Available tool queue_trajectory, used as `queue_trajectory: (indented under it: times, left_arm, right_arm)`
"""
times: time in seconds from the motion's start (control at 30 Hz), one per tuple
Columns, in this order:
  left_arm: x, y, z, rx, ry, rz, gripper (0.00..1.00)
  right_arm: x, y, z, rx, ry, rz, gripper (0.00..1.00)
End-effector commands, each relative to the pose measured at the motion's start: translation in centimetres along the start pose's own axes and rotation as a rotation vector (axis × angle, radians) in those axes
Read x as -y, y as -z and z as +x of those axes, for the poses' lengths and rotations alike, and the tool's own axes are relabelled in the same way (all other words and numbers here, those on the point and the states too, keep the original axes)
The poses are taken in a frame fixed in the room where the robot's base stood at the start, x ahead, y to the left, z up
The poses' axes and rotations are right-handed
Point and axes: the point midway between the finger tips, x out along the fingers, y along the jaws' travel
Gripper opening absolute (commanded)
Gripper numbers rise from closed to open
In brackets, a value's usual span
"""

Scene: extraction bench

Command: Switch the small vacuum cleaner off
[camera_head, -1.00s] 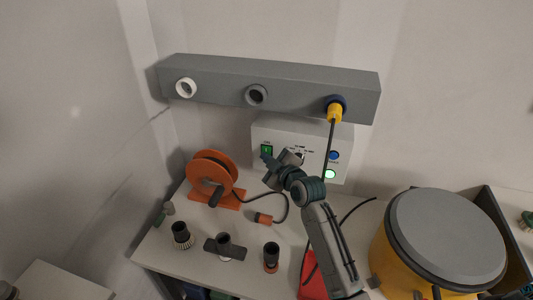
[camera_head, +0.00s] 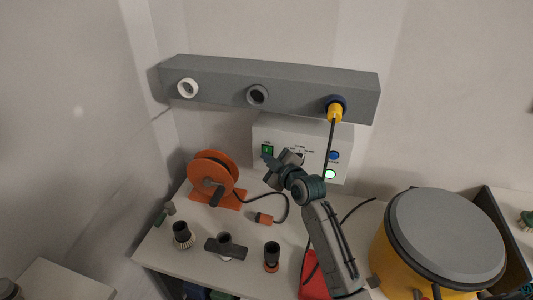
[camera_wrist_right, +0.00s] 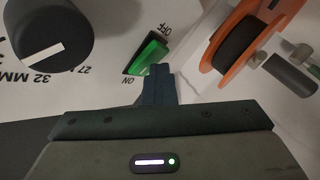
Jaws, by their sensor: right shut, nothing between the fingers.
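A pale control box (camera_head: 313,137) is under the grey wall rail. Its green rocker switch (camera_head: 267,150) is at the left of its front; the switch also shows large in the right wrist view (camera_wrist_right: 147,54), between the printed words ON and OFF. Which side is pressed in, I cannot tell. A green lamp (camera_head: 330,174) on the box is lit. My right gripper (camera_head: 266,160) is shut and empty, just in front of the switch. In the right wrist view its fingertips (camera_wrist_right: 160,69) are close by the switch, near ON; contact is unclear. My left gripper is out of view.
A black dial (camera_wrist_right: 48,40) is beside the switch. An orange cable reel (camera_head: 212,170) stands left of the box. Several dark fittings are on the bench front. A yellow drum with a grey lid (camera_head: 447,235) stands at right. A yellow plug (camera_head: 334,113) is in the rail.

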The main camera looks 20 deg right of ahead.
Motion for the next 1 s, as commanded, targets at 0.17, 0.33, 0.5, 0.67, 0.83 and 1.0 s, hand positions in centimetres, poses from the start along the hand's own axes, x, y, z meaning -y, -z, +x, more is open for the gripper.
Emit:
queue_trajectory:
  times: [0.17, 0.33, 0.5, 0.67, 0.83, 1.0]
  left_arm:
    - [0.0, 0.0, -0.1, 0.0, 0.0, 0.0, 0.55]
    - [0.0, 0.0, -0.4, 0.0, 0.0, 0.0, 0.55]
    - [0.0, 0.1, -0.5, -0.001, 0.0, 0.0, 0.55]
    - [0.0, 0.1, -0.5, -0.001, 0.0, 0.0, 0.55]
    - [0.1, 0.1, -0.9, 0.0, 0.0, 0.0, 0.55]
    - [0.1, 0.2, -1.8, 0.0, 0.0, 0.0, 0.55]
  right_arm:
    - [-0.9, 0.4, 0.1, -0.007, -0.019, -0.013, 0.0]
    - [-0.7, 0.7, -0.3, -0.008, -0.019, -0.012, 0.0]
    - [-0.3, 0.8, -0.5, -0.008, -0.018, -0.012, 0.0]
    - [-0.3, 0.8, -0.5, -0.008, -0.017, -0.01, 0.0]
    - [0.2, 1.2, -1.0, -0.007, -0.014, -0.008, 0.0]
    - [1.2, 2.0, -2.3, -0.005, -0.01, -0.005, 0.0]
